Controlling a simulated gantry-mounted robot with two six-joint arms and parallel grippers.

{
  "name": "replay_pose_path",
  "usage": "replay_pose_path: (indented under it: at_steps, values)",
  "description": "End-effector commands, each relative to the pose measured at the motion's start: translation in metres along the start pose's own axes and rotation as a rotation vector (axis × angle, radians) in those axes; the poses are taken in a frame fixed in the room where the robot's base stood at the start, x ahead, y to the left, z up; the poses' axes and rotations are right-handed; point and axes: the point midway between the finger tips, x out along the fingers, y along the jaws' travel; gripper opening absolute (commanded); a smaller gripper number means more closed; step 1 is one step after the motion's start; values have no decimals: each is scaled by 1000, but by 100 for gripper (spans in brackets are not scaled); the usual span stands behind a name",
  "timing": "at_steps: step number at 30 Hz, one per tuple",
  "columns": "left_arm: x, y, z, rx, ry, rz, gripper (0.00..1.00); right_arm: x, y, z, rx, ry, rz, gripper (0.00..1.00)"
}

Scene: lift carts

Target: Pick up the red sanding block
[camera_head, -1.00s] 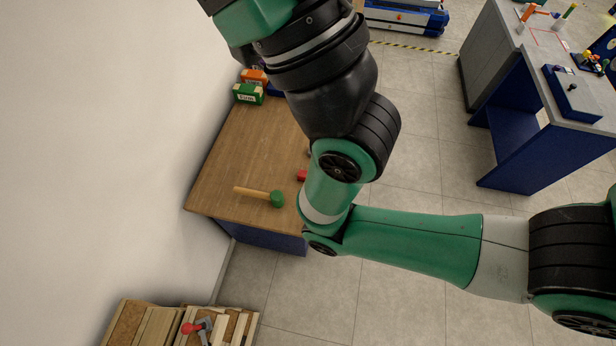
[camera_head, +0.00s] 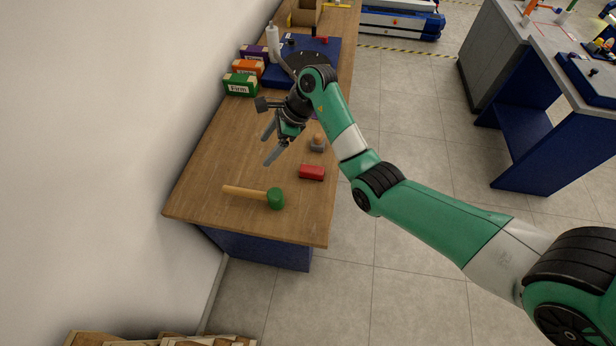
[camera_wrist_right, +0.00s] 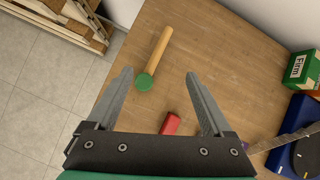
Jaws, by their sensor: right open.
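The red sanding block (camera_head: 312,172) lies on the wooden bench top near its right edge, in front of a small grey block with a tan knob (camera_head: 317,143). My right gripper (camera_head: 269,147) is open and empty above the bench, to the left of and above the red block in the head view. In the right wrist view the red block (camera_wrist_right: 171,124) shows between the open fingers, nearer the right finger and partly hidden by the gripper body. My left gripper is not in view.
A green-headed mallet (camera_head: 275,198) lies on the wooden bench (camera_head: 205,180) near its front end. Boxes, one a green "Firm" box (camera_head: 240,84), stand behind at the left, by a blue machine (camera_head: 330,50). A wall borders the left side.

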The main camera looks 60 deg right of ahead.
Motion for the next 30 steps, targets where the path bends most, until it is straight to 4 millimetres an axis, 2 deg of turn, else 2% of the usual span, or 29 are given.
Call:
replay_pose_path:
  at_steps: [1,3,6,7,10,15,17,24,30]
  values:
    - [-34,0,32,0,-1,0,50,35,-10,-76,98,100,-2,85]
    - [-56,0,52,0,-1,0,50,49,-25,-146,212,177,-24,85]
    - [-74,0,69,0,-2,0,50,51,-37,-198,297,182,-52,85]
    - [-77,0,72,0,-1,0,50,49,-40,-208,313,182,-63,85]
    - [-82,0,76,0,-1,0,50,44,-45,-226,346,181,-82,85]
    - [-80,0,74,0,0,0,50,42,-47,-229,353,180,-86,85]
    - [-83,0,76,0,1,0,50,49,-47,-230,353,181,-84,85]
    - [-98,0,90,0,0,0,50,94,-49,-239,352,181,-85,85]
    - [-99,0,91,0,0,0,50,103,-51,-239,351,179,-87,85]
